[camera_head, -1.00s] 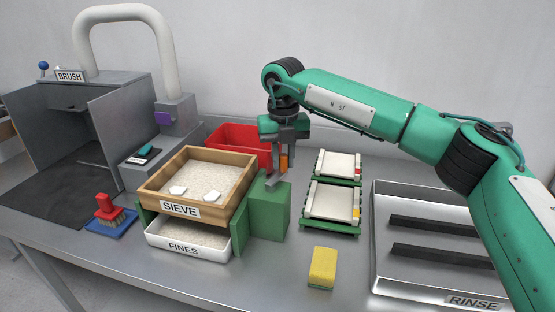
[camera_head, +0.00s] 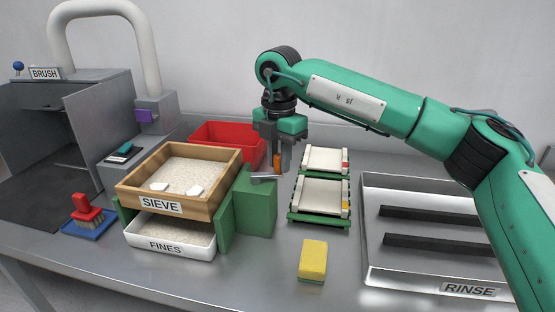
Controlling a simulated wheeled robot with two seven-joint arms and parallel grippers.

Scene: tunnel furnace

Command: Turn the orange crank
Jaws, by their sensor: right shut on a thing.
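The orange crank handle (camera_head: 279,162) stands upright on a grey crank arm (camera_head: 264,177) above the green box (camera_head: 256,207), at the right side of the sieve. My right gripper (camera_head: 279,165) points down and is shut on the orange handle, its fingers partly hiding it. The wooden sieve tray (camera_head: 212,206) holds pale sand and two white lumps. The white fines tray (camera_head: 190,250) sits under it. My left gripper is not in view.
A red bin (camera_head: 205,131) stands behind the sieve. Two green-framed trays (camera_head: 321,221) lie to the right. A yellow sponge (camera_head: 312,258) lies in front, and the rinse tray (camera_head: 372,265) is at right. A red brush (camera_head: 86,211) is at left.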

